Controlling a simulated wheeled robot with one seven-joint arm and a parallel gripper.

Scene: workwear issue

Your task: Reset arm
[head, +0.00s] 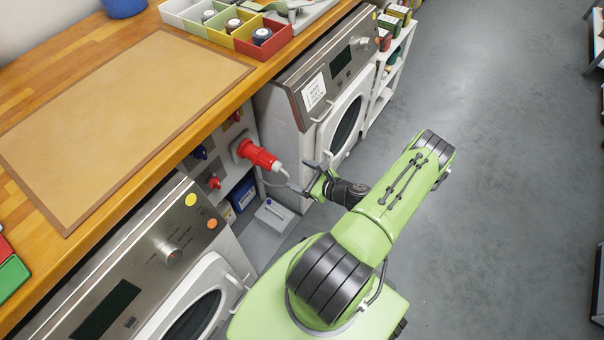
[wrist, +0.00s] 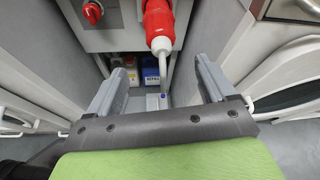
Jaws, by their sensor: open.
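My green arm reaches over the floor in the head view, toward the gap between two washing machines. My gripper (wrist: 158,88) is open in the wrist view, with its two grey fingers apart and nothing between them held. In the head view my gripper (head: 312,180) is near the red plug (head: 258,155), just to its right. The red plug (wrist: 159,22) is in a socket on the grey panel, with its grey-white end and cable hanging down. The plug lies beyond the fingertips in the wrist view, and I see no contact.
Washing machines stand left (head: 165,265) and right (head: 318,90) of the gap. A red knob (wrist: 92,12) is on the panel. Containers (head: 243,195) sit on a shelf below. The wooden counter (head: 110,40) runs above. Open floor (head: 500,150) lies to the right.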

